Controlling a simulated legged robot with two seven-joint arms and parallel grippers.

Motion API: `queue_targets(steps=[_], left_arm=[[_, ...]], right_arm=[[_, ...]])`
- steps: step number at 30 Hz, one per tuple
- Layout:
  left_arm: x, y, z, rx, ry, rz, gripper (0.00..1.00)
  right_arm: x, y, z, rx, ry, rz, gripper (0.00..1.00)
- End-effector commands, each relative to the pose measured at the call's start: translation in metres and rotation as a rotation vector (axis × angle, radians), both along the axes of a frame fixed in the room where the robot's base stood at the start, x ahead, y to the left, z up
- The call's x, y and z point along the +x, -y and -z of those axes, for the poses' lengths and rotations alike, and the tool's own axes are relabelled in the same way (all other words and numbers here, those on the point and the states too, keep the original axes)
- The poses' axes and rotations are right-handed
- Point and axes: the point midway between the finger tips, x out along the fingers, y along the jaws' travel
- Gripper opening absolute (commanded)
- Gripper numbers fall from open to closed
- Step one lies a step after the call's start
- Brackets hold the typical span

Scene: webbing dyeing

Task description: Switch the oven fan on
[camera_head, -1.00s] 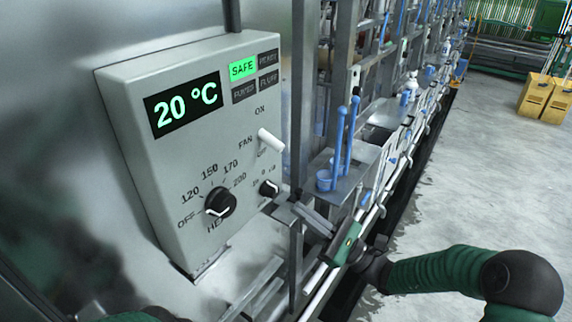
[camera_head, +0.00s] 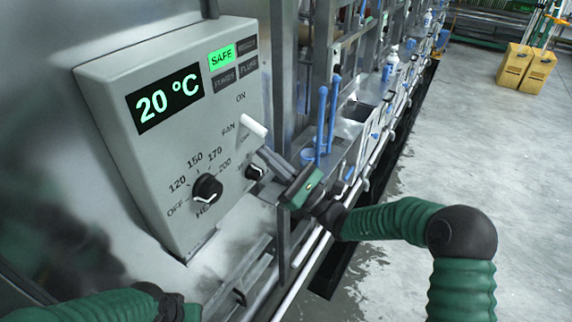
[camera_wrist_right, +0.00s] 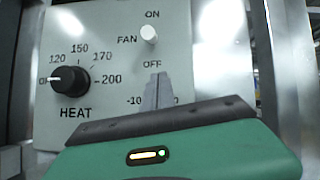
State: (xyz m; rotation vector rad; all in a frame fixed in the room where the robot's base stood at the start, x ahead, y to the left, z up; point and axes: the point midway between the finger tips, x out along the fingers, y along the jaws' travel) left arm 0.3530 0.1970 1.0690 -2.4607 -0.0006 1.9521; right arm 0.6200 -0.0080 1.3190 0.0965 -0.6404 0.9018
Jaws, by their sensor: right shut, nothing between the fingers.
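The grey oven control box (camera_head: 150,75) fills the left of the head view. Its white fan lever (camera_head: 254,126) sticks out between the ON and OFF marks. It also shows in the right wrist view (camera_wrist_right: 148,33), above the fingertips; I cannot tell which mark it is set to. My right gripper (camera_head: 264,152) is shut and empty, with its fingers just below the lever in the head view. In the right wrist view its fingertips (camera_wrist_right: 159,76) lie below the OFF mark. Contact is not visible. My left arm enters at bottom left; its gripper's fingers cannot be made out.
The black heat knob (camera_head: 206,188) points to OFF, and a smaller black knob (camera_head: 255,171) sits right of it. The display (camera_head: 165,98) reads 20 °C and SAFE (camera_head: 222,57) is lit. Metal posts and blue-handled tools (camera_head: 321,125) stand to the right.

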Motion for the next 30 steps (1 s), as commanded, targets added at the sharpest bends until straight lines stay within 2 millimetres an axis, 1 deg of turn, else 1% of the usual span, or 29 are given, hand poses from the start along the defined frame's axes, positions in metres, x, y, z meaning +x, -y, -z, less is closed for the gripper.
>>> queue_targets(steps=[1, 3, 7, 11, 21, 27, 30], left_arm=[[0.0, 0.0, -0.008, 0.0, 0.0, 0.0, 0.0], [0.0, 0.0, -0.017, 0.0, 0.0, 0.0, 0.0], [0.0, 0.0, -0.024, 0.0, 0.0, 0.0, 0.0], [0.0, 0.0, -0.025, 0.0, 0.0, 0.0, 0.0], [0.0, 0.0, -0.025, 0.0, 0.0, 0.0, 0.0], [0.0, 0.0, -0.035, 0.0, 0.0, 0.0, 0.0], [0.0, 0.0, -0.038, 0.0, 0.0, 0.0, 0.0]], right_arm=[[0.004, -0.009, -0.01, 0.001, 0.002, -0.003, 0.0], [-0.002, -0.003, -0.025, -0.002, 0.001, 0.0, 0.0], [-0.009, 0.0, -0.038, -0.001, 0.001, 0.0, 0.0], [-0.011, 0.001, -0.041, 0.0, -0.001, 0.001, 0.0], [-0.011, 0.002, -0.041, -0.001, -0.002, 0.0, 0.0], [-0.013, 0.004, -0.047, -0.029, -0.019, 0.001, 0.0], [-0.013, 0.004, -0.046, -0.042, -0.032, 0.001, 0.0]])
